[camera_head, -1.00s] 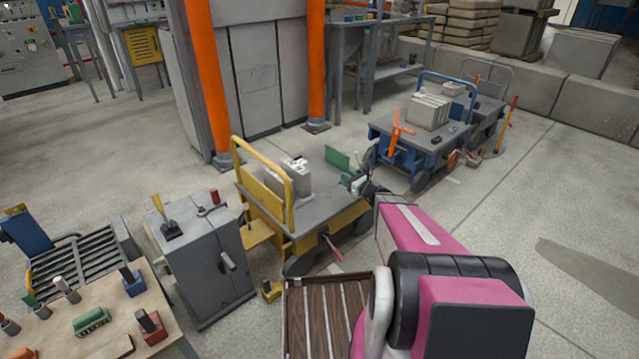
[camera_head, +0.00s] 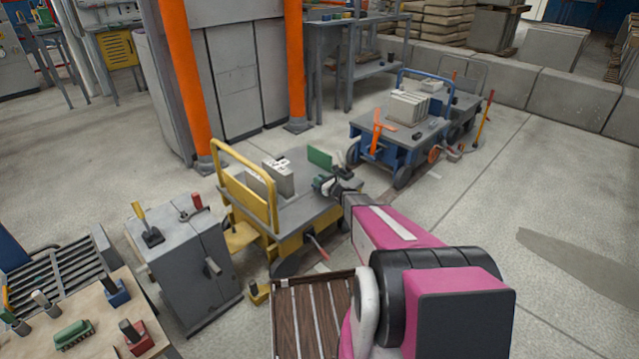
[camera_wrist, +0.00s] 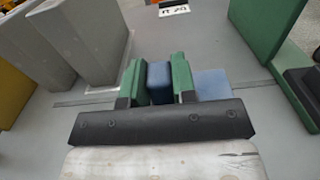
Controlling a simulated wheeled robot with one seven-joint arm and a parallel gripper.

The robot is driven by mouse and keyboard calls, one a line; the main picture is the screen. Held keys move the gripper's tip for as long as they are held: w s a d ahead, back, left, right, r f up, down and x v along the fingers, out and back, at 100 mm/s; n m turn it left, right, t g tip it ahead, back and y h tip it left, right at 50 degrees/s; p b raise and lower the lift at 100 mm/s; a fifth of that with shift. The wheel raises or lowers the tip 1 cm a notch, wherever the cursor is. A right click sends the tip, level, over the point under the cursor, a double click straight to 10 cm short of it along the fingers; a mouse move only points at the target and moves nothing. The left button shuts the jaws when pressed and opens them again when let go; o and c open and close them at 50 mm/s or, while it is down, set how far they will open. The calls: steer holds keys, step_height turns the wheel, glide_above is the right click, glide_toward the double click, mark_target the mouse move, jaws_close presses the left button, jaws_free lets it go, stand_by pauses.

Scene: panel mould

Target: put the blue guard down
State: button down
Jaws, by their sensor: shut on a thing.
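My gripper (camera_wrist: 158,84) has green fingers and is shut on the blue guard (camera_wrist: 159,82). A blue part of the guard shows between the fingers, and a flatter blue part shows to the right of the right finger. The rest is hidden by the fingers and the dark gripper body. In the head view my gripper (camera_head: 325,186) is low over the right part of the grey top of the yellow cart (camera_head: 304,211). The guard cannot be made out clearly there. I cannot tell whether it touches the cart top.
Grey blocks (camera_wrist: 45,50) stand on the cart to the left. A green upright panel (camera_wrist: 277,42) stands to the right in the wrist view. A white marked label (camera_wrist: 173,8) lies ahead. A blue cart (camera_head: 405,140) stands behind.

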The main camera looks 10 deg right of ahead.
steer(key=shift+f, duration=0.5)
steer(key=shift+f, duration=0.1)
steer(key=c, duration=0.9)
jaws_free()
